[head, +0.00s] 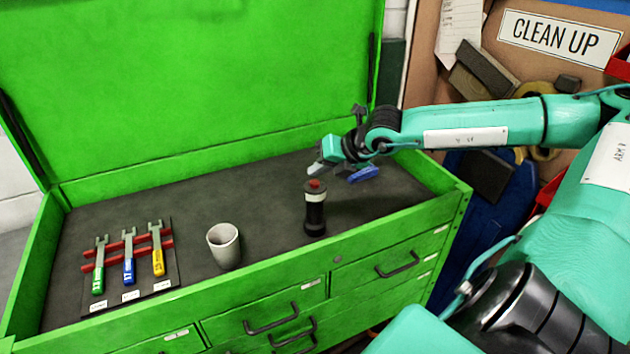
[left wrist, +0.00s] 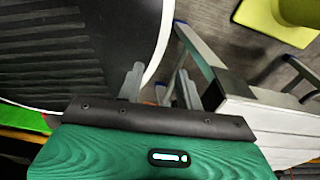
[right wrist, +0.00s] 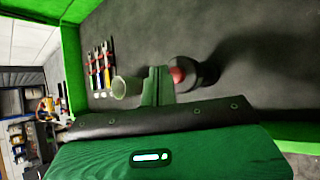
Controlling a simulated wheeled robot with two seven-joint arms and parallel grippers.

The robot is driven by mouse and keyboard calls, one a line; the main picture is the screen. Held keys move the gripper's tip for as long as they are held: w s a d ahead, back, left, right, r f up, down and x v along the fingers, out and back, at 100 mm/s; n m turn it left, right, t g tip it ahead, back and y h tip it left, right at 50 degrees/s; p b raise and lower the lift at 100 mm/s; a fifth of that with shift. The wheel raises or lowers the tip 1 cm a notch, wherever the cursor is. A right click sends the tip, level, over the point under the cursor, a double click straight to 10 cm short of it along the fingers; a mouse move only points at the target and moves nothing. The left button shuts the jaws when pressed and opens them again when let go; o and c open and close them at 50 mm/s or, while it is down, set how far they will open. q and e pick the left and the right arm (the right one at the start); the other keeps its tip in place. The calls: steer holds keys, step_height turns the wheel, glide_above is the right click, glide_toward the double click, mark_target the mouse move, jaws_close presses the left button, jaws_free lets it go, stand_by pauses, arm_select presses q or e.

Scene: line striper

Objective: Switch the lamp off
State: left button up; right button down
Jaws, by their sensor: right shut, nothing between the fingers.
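The lamp (head: 315,212) is a small black cylinder with a red button on top, standing upright on the dark floor of the green chest. It also shows in the right wrist view (right wrist: 205,72), with its red top facing the fingers. My right gripper (head: 318,168) is shut and empty, just above and behind the red button in the head view. In the right wrist view its fingers (right wrist: 157,85) are together, close beside the red top; I cannot tell if they touch. My left gripper (left wrist: 158,87) is open and empty, away from the chest, seen only in the left wrist view.
A grey cup (head: 224,246) stands left of the lamp. Several coloured wrenches lie in a rack (head: 172,275) at the left. The raised green lid (head: 190,70) stands behind. The chest's front rim (head: 270,268) runs before the lamp. A small blue item (head: 363,174) is near my right gripper.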

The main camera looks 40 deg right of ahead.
mark_target(319, 188)
steer(key=shift+r, duration=0.15)
steer(key=shift+r+p, duration=0.3)
steer(key=shift+r, duration=2.65)
